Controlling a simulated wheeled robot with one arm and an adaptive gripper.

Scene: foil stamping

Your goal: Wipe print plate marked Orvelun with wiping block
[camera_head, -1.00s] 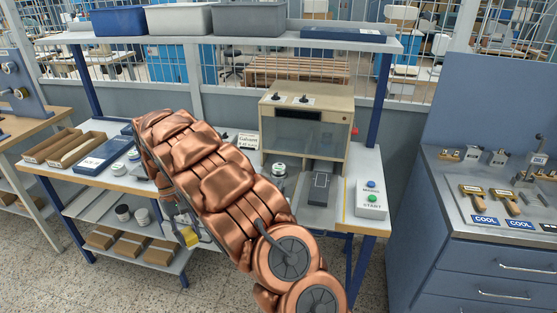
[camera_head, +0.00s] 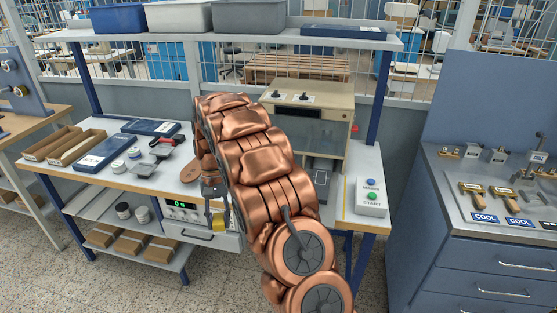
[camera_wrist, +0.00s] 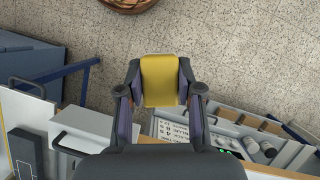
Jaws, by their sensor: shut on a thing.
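The wiping block (camera_wrist: 160,82) is yellow and sits between the two fingers of my gripper (camera_wrist: 160,68) in the wrist view. The block also shows in the head view (camera_head: 220,222), hanging in front of the bench's front edge, with floor below it in the wrist view. My gripper is shut on it. No print plate with a readable Orvelun mark shows. A dark flat plate (camera_head: 321,178) lies at the press, partly hidden by my arm; I cannot tell whether it is a print plate.
The press cabinet (camera_head: 310,108) stands right of centre. A button box (camera_head: 370,198) is at the bench's right end. A unit with a green display (camera_head: 190,212) is under the front edge.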

